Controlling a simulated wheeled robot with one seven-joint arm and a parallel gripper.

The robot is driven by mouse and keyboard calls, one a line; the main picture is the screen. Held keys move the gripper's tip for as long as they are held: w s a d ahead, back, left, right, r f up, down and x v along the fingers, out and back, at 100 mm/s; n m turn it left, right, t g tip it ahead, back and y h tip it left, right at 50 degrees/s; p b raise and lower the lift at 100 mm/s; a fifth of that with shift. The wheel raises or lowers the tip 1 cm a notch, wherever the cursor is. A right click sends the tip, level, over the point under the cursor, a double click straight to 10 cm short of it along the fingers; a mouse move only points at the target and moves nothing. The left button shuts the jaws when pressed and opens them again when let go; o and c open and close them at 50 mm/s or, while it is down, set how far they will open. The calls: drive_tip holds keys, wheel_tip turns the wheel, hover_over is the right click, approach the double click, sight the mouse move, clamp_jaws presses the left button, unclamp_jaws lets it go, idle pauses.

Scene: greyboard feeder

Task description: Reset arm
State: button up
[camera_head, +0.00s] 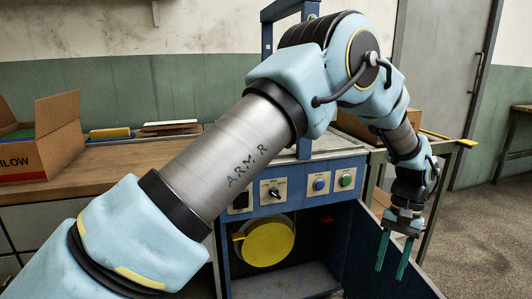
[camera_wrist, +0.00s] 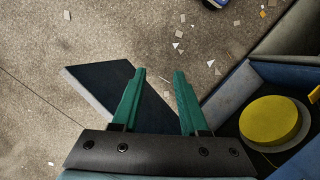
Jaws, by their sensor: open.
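My arm reaches across the head view from the lower left, bends at the top, and hangs down on the right. My gripper (camera_head: 391,268) has two green fingers pointing down, apart and with nothing between them. It also shows in the wrist view (camera_wrist: 158,75), open above the floor and a dark blue door panel. In the head view it hangs at the right of the blue feeder machine (camera_head: 300,180), in front of its open door (camera_head: 385,262). A yellow round part (camera_head: 268,243) is inside the machine's open bay; it also shows in the wrist view (camera_wrist: 270,121).
The machine's front panel has a blue button (camera_head: 319,185) and a green button (camera_head: 345,181). An open cardboard box (camera_head: 58,135) stands on the wooden bench (camera_head: 110,157) at left. A green-framed table stands at right. The floor (camera_wrist: 50,40) has scattered scraps.

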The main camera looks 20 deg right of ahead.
drive_tip(key=w+a+r+n+h+b, duration=0.1)
drive_tip(key=w+a+n+b, duration=0.15)
drive_tip(key=w+a, duration=0.95)
drive_tip(key=w+a+r+n+h+b, duration=0.2)
drive_tip(key=w+a+n, duration=0.1)
drive_tip(key=w+a, duration=0.9)
drive_tip(key=s+a+f+n+t+b, duration=0.1)
drive_tip(key=s+a+n+t+b, duration=0.15)
drive_tip(key=a, duration=1.15)
drive_tip(key=s+a+f+n+t+b, duration=0.1)
drive_tip(key=a+n, duration=0.2)
drive_tip(key=a, duration=1.1)
wheel_tip(320, 180, up, 24)
drive_tip(key=p, duration=2.4)
drive_tip(key=shift+s+a, duration=0.25)
